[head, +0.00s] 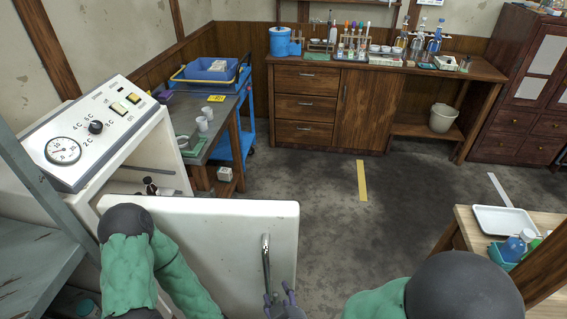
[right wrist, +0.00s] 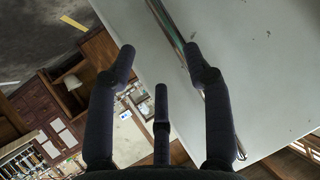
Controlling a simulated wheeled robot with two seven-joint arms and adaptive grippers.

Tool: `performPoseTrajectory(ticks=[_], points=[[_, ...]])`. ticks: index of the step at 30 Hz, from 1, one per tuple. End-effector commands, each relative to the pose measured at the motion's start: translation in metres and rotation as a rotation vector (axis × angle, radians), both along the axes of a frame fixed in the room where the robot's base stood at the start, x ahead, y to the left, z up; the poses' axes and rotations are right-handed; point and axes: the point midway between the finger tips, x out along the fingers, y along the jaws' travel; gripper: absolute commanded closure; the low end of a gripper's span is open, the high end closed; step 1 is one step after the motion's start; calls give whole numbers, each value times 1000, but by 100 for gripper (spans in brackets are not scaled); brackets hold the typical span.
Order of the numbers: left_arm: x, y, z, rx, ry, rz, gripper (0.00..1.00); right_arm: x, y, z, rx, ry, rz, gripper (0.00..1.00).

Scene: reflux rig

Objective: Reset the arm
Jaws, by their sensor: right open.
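My right gripper (head: 285,304) is at the bottom centre of the head view, just beside the metal handle (head: 266,262) of a white door (head: 215,230). In the right wrist view the gripper (right wrist: 160,65) is open, its fingers spread and nothing between them. The handle (right wrist: 168,22) runs behind its right finger, along the white door panel (right wrist: 260,60); whether they touch I cannot tell. My left arm (head: 185,275) reaches down in front of the door, and its gripper is out of view.
The door belongs to a white cabinet (head: 95,130) with a dial, standing open. A blue cart (head: 236,140) and dark side table (head: 215,125) stand behind it. A wooden table with a white tray (head: 505,221) is at right. The middle floor (head: 320,200) is clear.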

Motion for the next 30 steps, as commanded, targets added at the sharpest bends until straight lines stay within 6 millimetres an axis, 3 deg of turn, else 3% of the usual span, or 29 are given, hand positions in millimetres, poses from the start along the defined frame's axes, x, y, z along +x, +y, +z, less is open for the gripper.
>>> performPoseTrajectory(ticks=[7,16,24,30], points=[[0,0,1,0,0,0,60,16,-16,-56,9,227,-41,49],[0,0,2,0,0,0,60,17,-47,-133,56,533,-96,49],[0,0,3,0,0,0,60,-13,-85,-212,147,858,-147,49],[0,0,3,0,0,0,60,-39,-102,-246,206,1015,-166,49]])
